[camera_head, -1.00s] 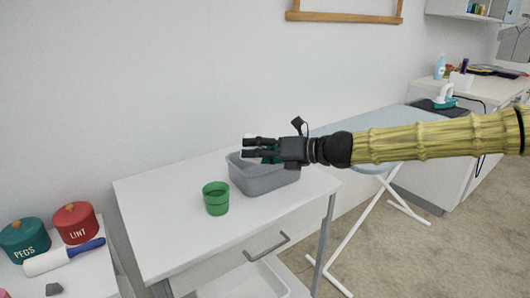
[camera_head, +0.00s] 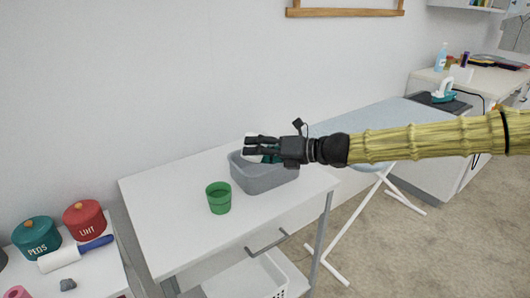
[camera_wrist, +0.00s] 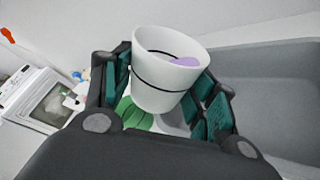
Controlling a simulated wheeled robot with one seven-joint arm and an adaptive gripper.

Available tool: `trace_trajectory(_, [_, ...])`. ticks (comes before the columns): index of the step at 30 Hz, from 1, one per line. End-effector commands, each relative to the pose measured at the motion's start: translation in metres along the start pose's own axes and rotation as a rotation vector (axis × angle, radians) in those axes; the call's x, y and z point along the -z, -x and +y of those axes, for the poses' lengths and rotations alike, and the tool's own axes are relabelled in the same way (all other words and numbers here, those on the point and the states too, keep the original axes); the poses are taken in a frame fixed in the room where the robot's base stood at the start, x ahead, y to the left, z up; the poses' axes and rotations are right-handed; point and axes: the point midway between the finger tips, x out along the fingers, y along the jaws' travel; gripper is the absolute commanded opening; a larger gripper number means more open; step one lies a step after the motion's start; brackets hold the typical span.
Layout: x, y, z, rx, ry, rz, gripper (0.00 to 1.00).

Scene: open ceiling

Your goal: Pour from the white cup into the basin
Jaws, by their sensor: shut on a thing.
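My gripper (camera_head: 247,147) is shut on the white cup (camera_wrist: 160,92), its teal-padded fingers on both sides of the cup. In the wrist view the cup has a dark line around it and a purple thing (camera_wrist: 184,61) inside, and it looks somewhat tilted. In the head view only a little of the cup shows behind the black fingers. The grey basin (camera_head: 262,182) stands on the white table, and my gripper is above its back left part. In the wrist view the basin (camera_wrist: 275,95) fills the right side. Its floor is mostly hidden in the head view.
A green cup (camera_head: 219,199) stands on the white table (camera_head: 170,215), just left of the basin. At the left are a teal pegs tin (camera_head: 36,236), a red lint tin (camera_head: 84,219) and a lint roller (camera_head: 75,255). An ironing board (camera_head: 365,118) is behind my arm.

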Motion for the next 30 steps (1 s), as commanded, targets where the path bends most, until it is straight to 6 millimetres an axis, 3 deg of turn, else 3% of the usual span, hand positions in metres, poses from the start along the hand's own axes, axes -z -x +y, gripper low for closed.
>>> trace_trajectory(30, [-0.0075, 0.0025, 0.0070, -0.028, -0.134, 0.016, 0.33])
